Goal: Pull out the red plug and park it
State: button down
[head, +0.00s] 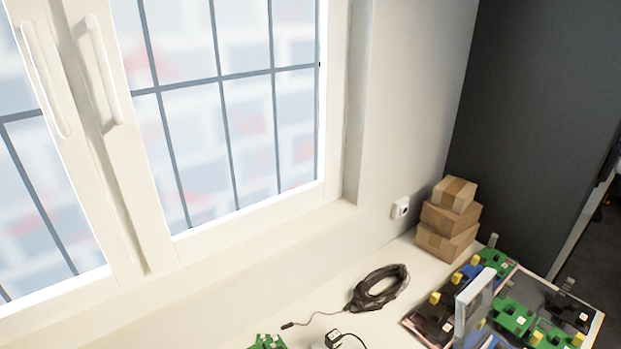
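I see no red plug in the head view. A small black plug-like piece (334,337) with a dark cord sits at the bottom edge, partly cut off. A white wall socket (400,208) is on the wall right of the window; I cannot tell whether anything is plugged into it. A coiled black cable (378,288) lies on the pale worktop (310,292), with a thin lead running left to a dark end. My gripper is not in view.
Stacked brown cartons (447,220) stand in the back corner. Trays with green, blue, black and yellow parts (515,318) fill the right side, with a pale upright panel (474,304) among them. A green piece (267,342) is at the bottom edge. The window (230,110) is left.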

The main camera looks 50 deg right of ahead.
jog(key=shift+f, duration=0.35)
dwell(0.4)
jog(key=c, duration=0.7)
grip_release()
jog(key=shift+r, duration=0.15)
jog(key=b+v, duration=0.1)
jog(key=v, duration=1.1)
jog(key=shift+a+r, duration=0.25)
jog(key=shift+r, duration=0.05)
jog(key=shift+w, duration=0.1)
